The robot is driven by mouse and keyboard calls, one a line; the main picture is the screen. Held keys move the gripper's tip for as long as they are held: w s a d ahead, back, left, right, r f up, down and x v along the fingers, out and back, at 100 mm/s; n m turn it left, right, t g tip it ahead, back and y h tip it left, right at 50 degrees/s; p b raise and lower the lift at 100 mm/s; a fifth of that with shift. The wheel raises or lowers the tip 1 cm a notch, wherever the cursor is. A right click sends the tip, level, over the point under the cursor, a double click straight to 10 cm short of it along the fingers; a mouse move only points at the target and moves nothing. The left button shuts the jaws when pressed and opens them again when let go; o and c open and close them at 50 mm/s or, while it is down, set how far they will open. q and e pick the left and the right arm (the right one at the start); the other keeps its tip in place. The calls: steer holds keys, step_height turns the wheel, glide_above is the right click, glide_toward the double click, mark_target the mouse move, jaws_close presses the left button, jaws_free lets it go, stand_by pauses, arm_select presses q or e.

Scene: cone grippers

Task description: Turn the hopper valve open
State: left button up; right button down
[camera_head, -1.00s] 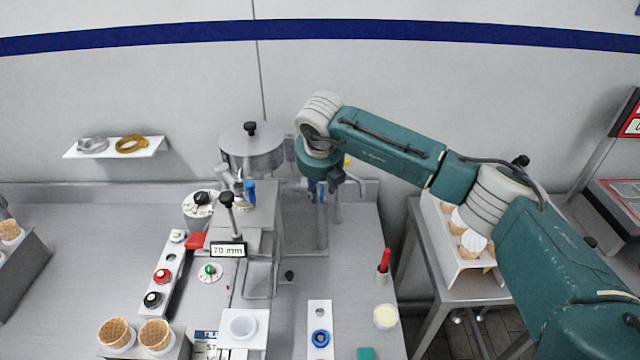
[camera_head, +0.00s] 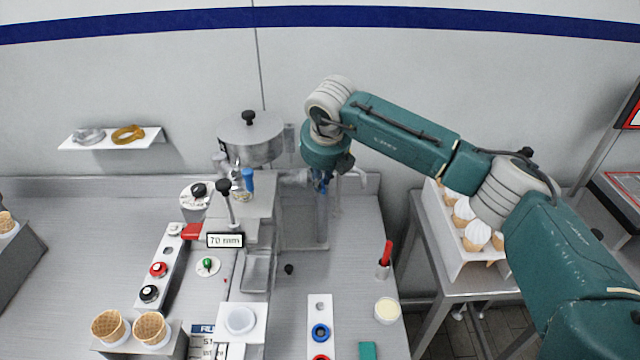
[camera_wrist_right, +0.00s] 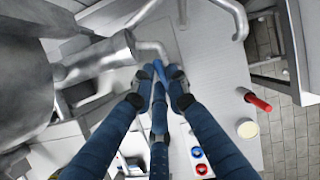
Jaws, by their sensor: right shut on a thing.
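The round steel hopper (camera_head: 252,148) with a black knob on its lid stands at the back, left of my right arm. In the right wrist view a grey metal body with a bent pipe (camera_wrist_right: 150,47) fills the upper left. My right gripper (camera_head: 320,184) is behind the machine's right side, pointing down. In the right wrist view its blue fingers (camera_wrist_right: 157,88) are shut around a blue handle (camera_wrist_right: 160,69) beside the pipe's end. I take this to be the valve handle; its lower part is hidden by the fingers. My left gripper is not in view.
A machine with a 70 mm sign (camera_head: 225,240) stands beside the hopper. Another blue-topped part (camera_head: 247,178) is on it. A red marker (camera_head: 385,258) stands in a cup at right. Cones (camera_head: 108,326) are at front left. The counter's left middle is clear.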

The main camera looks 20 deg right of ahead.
steer(key=n+b, duration=0.1)
steer(key=b, duration=0.1)
steer(key=n+y+b, duration=0.1)
steer(key=n, duration=0.1)
steer(key=shift+d+f+n+b, duration=0.1)
steer(key=shift+f+n+b, duration=0.1)
steer(key=shift+n+b, duration=0.15)
steer(key=shift+r+n+y+b, duration=0.1)
steer(key=shift+n+y+b, duration=0.5)
steer(key=shift+n, duration=0.35)
steer(key=shift+n+y+b, duration=0.3)
steer(key=shift+n, duration=0.5)
steer(key=shift+s+r+n+g+y, duration=0.15)
steer(key=shift+n+g+y, duration=0.2)
steer(key=shift+n, duration=0.55)
steer(key=shift+n+g+y, duration=0.25)
steer(key=shift+n+g, duration=0.1)
steer(key=shift+n, duration=0.65)
steer(key=n, duration=0.2)
steer(key=n+g+y+p, duration=0.1)
steer(key=n, duration=0.1)
steer(key=shift+d+r+n+g, duration=0.1)
steer(key=shift+d+n+g, duration=0.1)
steer(key=shift+n+g, duration=0.15)
steer(key=shift+n+p, duration=0.3)
steer(key=shift+n, duration=0.05)
